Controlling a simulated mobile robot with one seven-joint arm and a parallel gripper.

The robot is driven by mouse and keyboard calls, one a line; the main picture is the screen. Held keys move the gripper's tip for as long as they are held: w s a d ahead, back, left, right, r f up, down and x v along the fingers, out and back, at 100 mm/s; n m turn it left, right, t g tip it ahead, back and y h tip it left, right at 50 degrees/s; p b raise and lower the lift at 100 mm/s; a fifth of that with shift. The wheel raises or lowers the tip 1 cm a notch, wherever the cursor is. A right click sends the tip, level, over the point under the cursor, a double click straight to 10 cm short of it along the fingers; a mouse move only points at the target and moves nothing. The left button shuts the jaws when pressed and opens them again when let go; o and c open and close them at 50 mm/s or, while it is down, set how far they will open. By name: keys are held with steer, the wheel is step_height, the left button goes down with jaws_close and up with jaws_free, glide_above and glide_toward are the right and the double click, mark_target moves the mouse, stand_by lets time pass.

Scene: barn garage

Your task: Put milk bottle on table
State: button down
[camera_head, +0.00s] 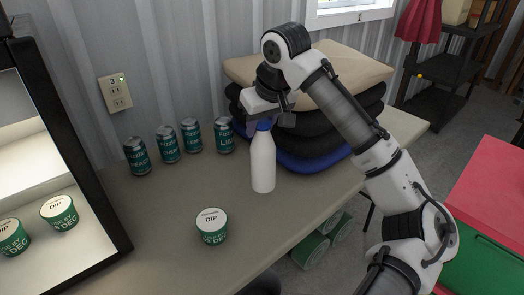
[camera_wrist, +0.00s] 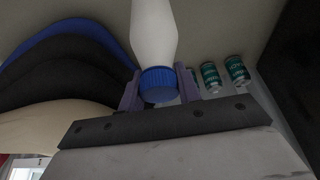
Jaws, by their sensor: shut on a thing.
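The milk bottle (camera_head: 263,165) is white with a blue cap and stands upright at the table's middle. My gripper (camera_head: 263,124) comes from above and is shut on the bottle at its cap. In the wrist view the blue cap (camera_wrist: 158,84) sits between the two fingers (camera_wrist: 158,92), with the white body beyond it. The table (camera_head: 165,215) is beige. The bottle's base looks on or very close to the table top; I cannot tell whether it touches.
Several green cans (camera_head: 191,135) stand along the wall, left of the bottle. A dip tub (camera_head: 212,226) is in front of it. Stacked cushions (camera_head: 345,75) lie close behind and to the right. Bare table lies left of the tub.

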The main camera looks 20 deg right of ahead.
mark_target(261, 151)
steer(key=shift+f, duration=3.8)
steer(key=c, duration=1)
jaws_free()
steer(key=v, duration=1.2)
